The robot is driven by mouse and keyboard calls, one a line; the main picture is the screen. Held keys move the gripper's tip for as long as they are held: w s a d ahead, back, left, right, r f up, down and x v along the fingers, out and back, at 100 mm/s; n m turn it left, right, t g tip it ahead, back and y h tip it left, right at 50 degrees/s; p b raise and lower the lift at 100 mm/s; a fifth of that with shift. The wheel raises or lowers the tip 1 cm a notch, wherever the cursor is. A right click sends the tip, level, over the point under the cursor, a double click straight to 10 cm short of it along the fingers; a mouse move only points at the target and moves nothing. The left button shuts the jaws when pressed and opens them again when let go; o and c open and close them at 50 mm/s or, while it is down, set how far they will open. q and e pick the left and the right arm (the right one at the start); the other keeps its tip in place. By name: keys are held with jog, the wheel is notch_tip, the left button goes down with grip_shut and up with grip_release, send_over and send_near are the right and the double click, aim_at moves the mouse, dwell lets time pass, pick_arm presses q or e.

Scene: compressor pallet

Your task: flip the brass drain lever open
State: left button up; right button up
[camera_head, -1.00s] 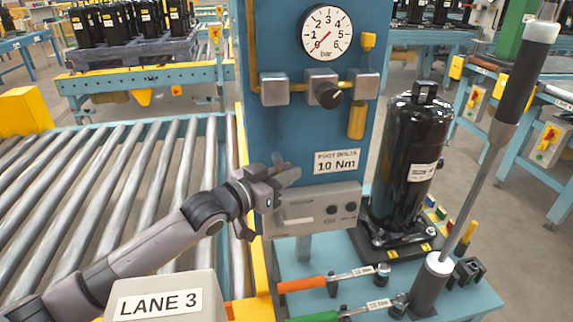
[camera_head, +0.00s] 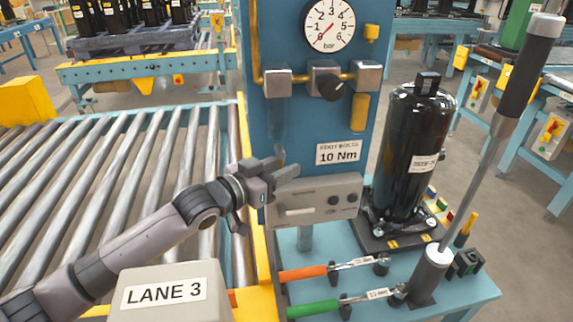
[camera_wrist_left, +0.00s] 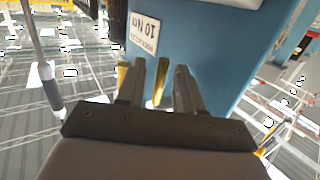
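My left gripper (camera_head: 282,168) is in front of the blue panel, just above the grey box and left of the 10 Nm label. In the left wrist view its fingers (camera_wrist_left: 160,88) are apart, with a visible gap. A narrow brass-coloured piece (camera_wrist_left: 160,82), possibly the drain lever, shows between the fingers; I cannot tell whether they touch it. Another yellow piece (camera_wrist_left: 122,75) shows beside the left finger. In the head view I cannot make out the lever; the gripper may hide it below the clear bowl (camera_head: 278,120). My right gripper is not in view.
The blue panel (camera_head: 300,125) carries a gauge (camera_head: 328,25), a black knob (camera_head: 331,88) and a yellow cylinder (camera_head: 360,112). The grey box (camera_head: 318,200) sits close below the gripper. A black compressor (camera_head: 413,150) and two wrenches (camera_head: 335,268) are to the right and below.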

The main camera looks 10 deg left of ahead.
pick_arm(q)
jog(key=shift+v, duration=2.7)
